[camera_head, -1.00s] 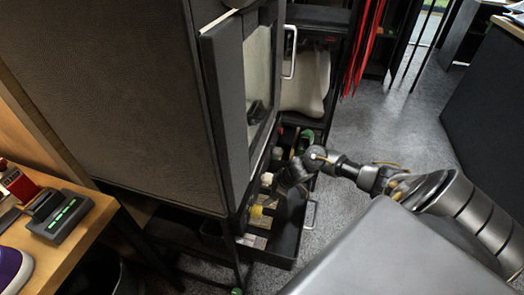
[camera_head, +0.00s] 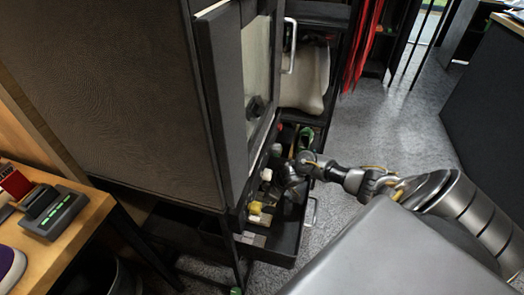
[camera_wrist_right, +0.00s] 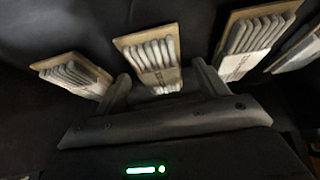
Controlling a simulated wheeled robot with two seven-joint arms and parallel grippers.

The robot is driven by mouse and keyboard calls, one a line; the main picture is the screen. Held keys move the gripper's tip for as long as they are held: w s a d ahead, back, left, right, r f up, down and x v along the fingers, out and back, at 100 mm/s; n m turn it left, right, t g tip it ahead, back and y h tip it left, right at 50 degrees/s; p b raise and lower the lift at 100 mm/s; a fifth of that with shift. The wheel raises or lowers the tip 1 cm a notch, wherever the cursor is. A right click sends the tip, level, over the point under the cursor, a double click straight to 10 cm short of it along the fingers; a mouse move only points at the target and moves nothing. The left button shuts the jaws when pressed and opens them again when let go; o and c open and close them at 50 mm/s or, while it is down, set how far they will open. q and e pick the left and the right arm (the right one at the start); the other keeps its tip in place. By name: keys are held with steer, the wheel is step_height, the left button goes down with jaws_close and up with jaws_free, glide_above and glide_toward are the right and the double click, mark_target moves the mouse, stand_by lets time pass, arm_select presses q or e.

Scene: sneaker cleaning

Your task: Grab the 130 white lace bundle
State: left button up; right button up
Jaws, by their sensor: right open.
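Several pale lace bundles on brown cards lie in a dark drawer in the right wrist view. One lace bundle (camera_wrist_right: 157,64) is between the fingers of my right gripper (camera_wrist_right: 163,84), which is open; I cannot tell whether they touch it. Other bundles lie to its left (camera_wrist_right: 72,75) and right (camera_wrist_right: 250,42), with one more partly cut off at the right edge (camera_wrist_right: 300,50). The labels are too blurred to read, so I cannot tell which is the 130. In the head view my right gripper (camera_head: 290,178) reaches down into the drawer. My left gripper is out of view.
The open drawer (camera_head: 284,246) sits low in a dark cabinet (camera_head: 110,110), with small bottles and a yellow item (camera_head: 255,208) inside. An open cabinet door (camera_head: 222,95) hangs over its left side. A wooden table (camera_head: 85,228) stands at left; grey floor (camera_head: 400,130) is clear behind.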

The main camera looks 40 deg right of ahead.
mark_target(258, 195)
steer(key=shift+f, duration=0.1)
steer(key=shift+c, duration=0.4)
steer(key=c, duration=1)
steer(key=shift+o, duration=0.2)
